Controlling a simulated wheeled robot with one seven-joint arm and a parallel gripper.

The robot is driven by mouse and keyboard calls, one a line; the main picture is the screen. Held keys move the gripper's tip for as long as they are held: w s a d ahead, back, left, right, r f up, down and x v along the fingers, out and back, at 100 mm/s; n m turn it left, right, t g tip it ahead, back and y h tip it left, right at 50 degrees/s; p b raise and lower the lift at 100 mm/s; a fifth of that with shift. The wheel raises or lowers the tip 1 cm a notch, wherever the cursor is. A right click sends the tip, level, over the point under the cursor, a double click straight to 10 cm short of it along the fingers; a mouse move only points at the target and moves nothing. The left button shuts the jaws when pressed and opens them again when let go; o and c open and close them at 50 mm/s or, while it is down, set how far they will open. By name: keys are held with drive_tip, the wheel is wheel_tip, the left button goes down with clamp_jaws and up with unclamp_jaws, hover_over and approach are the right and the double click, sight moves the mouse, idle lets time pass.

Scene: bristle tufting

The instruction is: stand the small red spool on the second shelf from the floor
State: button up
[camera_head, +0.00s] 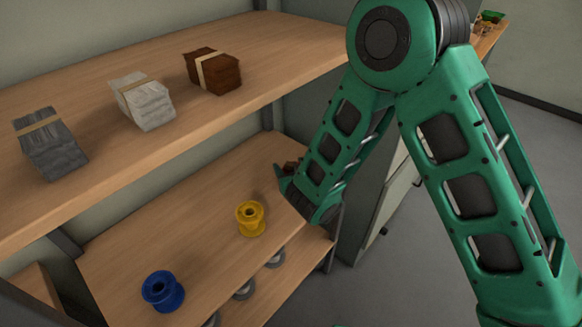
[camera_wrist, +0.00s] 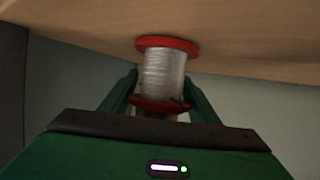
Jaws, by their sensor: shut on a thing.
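My gripper (camera_wrist: 161,80) is shut on a spool (camera_wrist: 168,43) with red flanges and a pale, shiny wound middle. In the wrist view the spool stands out past the fingertips, its far red flange close to a wooden board (camera_wrist: 250,50); I cannot tell whether they touch. In the head view the end of my arm reaches the right end of the middle shelf (camera_head: 190,222), and the fingers and spool are mostly hidden. On that shelf stand a yellow spool (camera_head: 250,218) and, nearer, a blue spool (camera_head: 163,291), both upright.
The upper shelf (camera_head: 60,100) holds a grey bundle (camera_head: 50,144), a white bundle (camera_head: 146,101) and a brown bundle (camera_head: 213,71). Several grey round things (camera_head: 275,258) show below the middle shelf's front edge. A pale cabinet (camera_head: 393,190) stands behind my arm.

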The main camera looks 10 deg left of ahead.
drive_tip(key=shift+f, duration=0.1)
drive_tip(key=o, duration=1.1)
drive_tip(key=shift+s, duration=0.15)
drive_tip(key=v, duration=1.2)
drive_tip(key=shift+r, duration=0.2)
